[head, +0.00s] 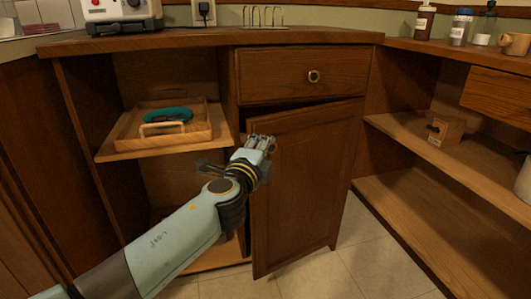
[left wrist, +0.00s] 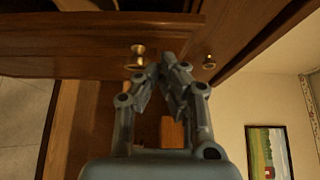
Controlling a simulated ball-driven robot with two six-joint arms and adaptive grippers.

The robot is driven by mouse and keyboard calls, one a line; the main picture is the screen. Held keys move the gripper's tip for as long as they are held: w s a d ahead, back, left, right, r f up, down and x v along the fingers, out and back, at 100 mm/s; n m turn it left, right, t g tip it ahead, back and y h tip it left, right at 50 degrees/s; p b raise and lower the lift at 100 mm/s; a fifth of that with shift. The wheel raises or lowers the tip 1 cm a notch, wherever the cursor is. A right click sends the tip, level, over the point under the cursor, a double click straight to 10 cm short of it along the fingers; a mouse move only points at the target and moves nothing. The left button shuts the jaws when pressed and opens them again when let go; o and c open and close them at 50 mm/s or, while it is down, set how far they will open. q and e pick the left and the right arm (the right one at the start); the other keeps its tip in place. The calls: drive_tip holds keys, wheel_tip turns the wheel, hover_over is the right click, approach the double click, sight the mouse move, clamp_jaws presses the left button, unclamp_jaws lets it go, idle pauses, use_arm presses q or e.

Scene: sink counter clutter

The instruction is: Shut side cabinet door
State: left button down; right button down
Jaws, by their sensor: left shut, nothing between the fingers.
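The wooden side cabinet door (head: 300,190) stands ajar below a drawer, in the middle of the head view. Its left edge is swung out, and a dark gap shows along its top. My left gripper (head: 262,142) is shut and empty at the door's upper left corner. Whether it touches the door I cannot tell. In the left wrist view the fingertips of my left gripper (left wrist: 168,65) come together close to a brass knob (left wrist: 137,54) by the wooden panel (left wrist: 90,40). In the head view no knob shows on the door. My right gripper is not in view.
The closed drawer (head: 300,75) has a round knob (head: 314,76). Left of the door, an open compartment holds a wooden tray (head: 140,128) with a teal item (head: 168,114). Open shelves (head: 450,160) stand at the right. Tiled floor (head: 350,262) is clear before the door.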

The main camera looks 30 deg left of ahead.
use_arm(q)
drive_tip(key=shift+w+a, duration=0.3)
drive_tip(key=shift+a, duration=0.25)
